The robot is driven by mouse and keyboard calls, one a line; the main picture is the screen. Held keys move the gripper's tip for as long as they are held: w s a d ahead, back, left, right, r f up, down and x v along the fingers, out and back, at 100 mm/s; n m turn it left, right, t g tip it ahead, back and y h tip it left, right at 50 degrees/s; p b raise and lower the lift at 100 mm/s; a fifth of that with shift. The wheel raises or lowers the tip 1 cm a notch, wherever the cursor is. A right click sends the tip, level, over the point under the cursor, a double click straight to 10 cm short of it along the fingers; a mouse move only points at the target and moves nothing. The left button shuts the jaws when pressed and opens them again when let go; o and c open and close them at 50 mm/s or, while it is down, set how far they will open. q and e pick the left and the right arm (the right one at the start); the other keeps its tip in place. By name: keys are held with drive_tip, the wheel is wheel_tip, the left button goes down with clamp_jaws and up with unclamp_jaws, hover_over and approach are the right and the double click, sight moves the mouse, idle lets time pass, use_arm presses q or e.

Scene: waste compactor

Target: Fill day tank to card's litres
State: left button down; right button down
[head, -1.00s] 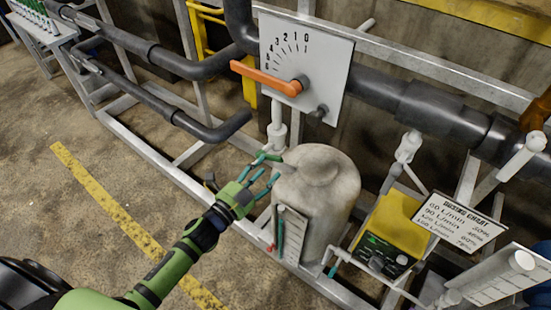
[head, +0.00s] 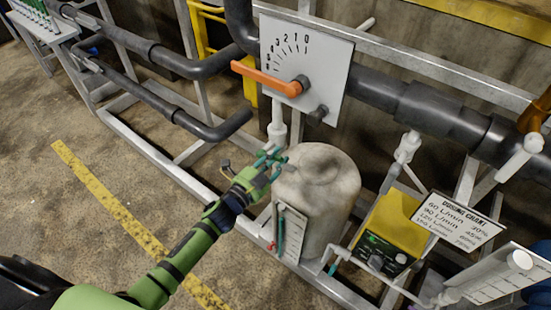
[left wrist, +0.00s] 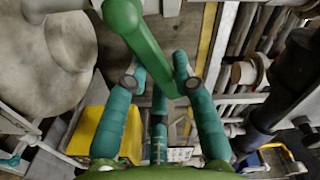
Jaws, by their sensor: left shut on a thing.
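The pale, stained day tank (head: 325,190) stands in the low metal frame, with a slim level gauge (head: 291,232) on its front. It also fills the upper left of the left wrist view (left wrist: 35,60). A green valve lever (left wrist: 143,42) on white pipework reaches between the teal fingers of my left gripper (head: 271,160). The left gripper (left wrist: 158,82) is shut on this lever, beside the tank's top. The fingers hide most of the lever in the head view. The gauge level is too small to read. My right gripper is not in view.
A white dial plate (head: 310,65) with an orange lever (head: 265,78) is above the tank. A yellow dosing pump (head: 385,230) and a dosing chart (head: 457,221) are to its right. Another tilted card (head: 495,287) is unreadable. Floor at left is clear.

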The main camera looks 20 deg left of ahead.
use_arm(q)
wheel_tip(320, 180, down, 3)
drive_tip(key=m+b, duration=0.1)
drive_tip(key=m, duration=0.1)
drive_tip(key=m+b, duration=0.2)
drive_tip(key=m, duration=0.1)
drive_tip(key=shift+d+r+b, duration=0.1)
drive_tip(key=shift+r+b, duration=0.1)
drive_tip(key=shift+b, duration=0.1)
drive_tip(key=c, duration=1)
unclamp_jaws()
drive_tip(key=v, duration=1.2)
